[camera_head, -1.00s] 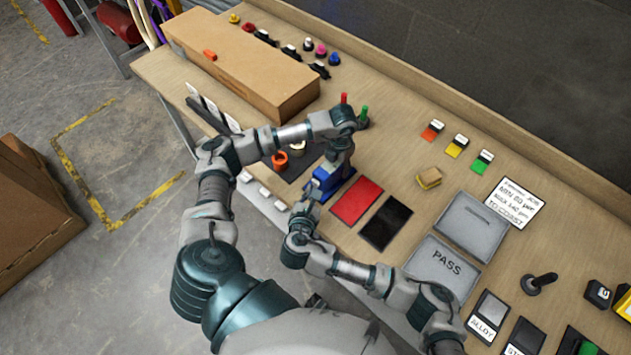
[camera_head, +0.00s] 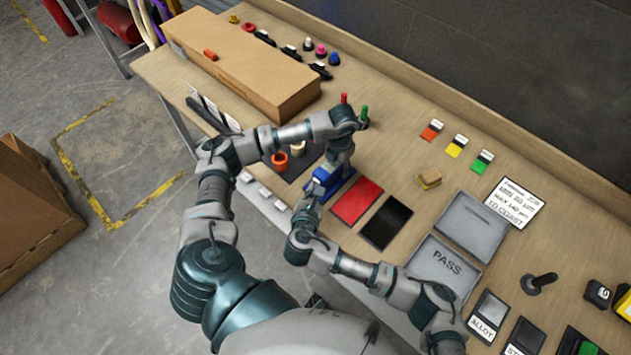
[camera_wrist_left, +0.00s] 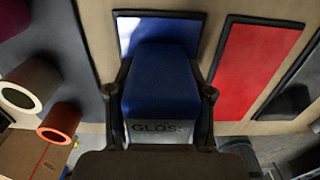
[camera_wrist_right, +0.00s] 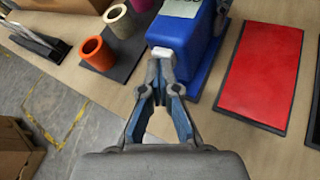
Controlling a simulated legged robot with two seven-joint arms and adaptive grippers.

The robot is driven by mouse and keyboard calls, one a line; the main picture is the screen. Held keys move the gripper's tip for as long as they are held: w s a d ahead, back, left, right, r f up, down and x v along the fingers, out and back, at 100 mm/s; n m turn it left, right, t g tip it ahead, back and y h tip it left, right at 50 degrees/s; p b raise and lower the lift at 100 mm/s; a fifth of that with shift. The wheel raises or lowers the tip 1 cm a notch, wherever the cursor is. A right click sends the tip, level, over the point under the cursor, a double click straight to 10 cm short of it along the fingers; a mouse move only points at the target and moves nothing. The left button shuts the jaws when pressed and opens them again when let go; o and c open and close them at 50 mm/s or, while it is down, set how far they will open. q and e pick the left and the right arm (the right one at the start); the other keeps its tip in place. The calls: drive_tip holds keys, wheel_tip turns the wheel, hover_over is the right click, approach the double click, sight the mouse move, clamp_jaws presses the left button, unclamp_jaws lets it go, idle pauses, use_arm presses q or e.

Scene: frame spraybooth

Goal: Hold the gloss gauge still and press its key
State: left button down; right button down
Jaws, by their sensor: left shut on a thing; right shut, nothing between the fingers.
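The gloss gauge (camera_head: 323,184) is a blue block standing on the bench, left of the red panel. My left gripper (camera_wrist_left: 159,98) has one finger on each side of it and is shut on its body; the GLOSS label faces this camera. In the right wrist view the gauge (camera_wrist_right: 204,38) shows a pale key (camera_wrist_right: 162,52) low on its near face. My right gripper (camera_wrist_right: 161,72) is shut and empty, its fingertips right at the key. I cannot tell whether they touch it or whether it is pressed in. In the head view my right gripper (camera_head: 312,192) is beside the gauge's near side.
A red panel (camera_head: 356,201) and a black panel (camera_head: 386,222) lie right of the gauge. An orange cup (camera_wrist_right: 97,53) and a beige cup (camera_wrist_right: 118,20) stand on a dark mat to its left. A cardboard box (camera_head: 240,65) is behind. The bench's front edge is close.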

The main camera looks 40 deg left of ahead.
use_arm(q)
drive_tip(key=shift+s+f, duration=0.15)
drive_tip(key=shift+f, duration=0.1)
use_arm(e)
drive_tip(key=s, duration=0.5)
drive_tip(key=shift+a, duration=0.2)
use_arm(q)
drive_tip(key=shift+c, duration=2)
unclamp_jaws()
drive_tip(key=shift+o, duration=0.2)
use_arm(e)
drive_tip(key=shift+w, duration=0.1)
use_arm(q)
drive_tip(key=shift+r, duration=0.15)
